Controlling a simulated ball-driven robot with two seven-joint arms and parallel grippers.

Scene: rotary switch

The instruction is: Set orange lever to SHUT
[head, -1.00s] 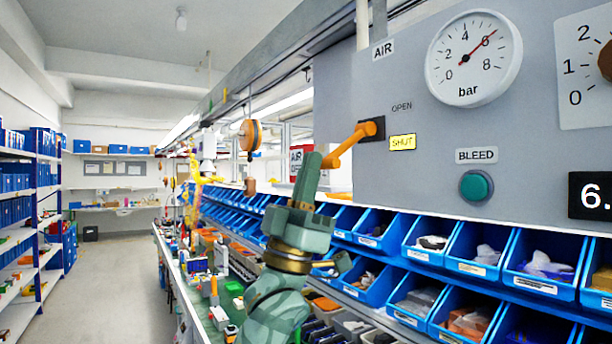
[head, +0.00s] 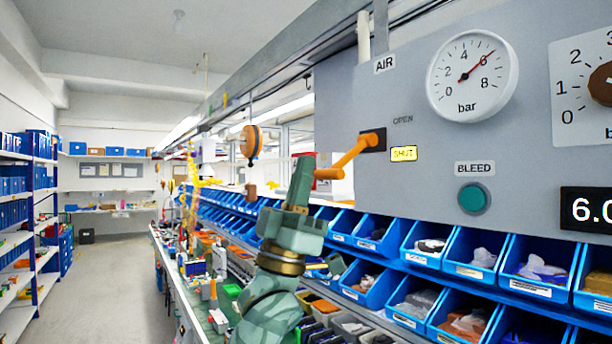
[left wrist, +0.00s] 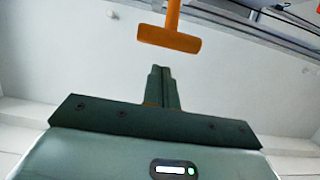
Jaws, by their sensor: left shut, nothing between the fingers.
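The orange lever (head: 353,155) sticks out from a dark mount on the grey panel and slants down and left to a short crossbar grip. The label OPEN (head: 403,120) is above right of its mount, and a yellow SHUT label (head: 404,154) is right of it. My left gripper (head: 303,160) is shut and empty, pointing up just left of the crossbar. In the left wrist view, the lever's crossbar (left wrist: 169,39) lies beyond the closed fingertips (left wrist: 160,70), with a visible gap. My right gripper is not in view.
The panel carries a pressure gauge (head: 472,75) with its needle near 6, a green BLEED button (head: 473,197) and a digital display (head: 590,209). Blue bins (head: 375,230) line up below the panel. A hanging orange reel (head: 251,140) is further left. The aisle is clear.

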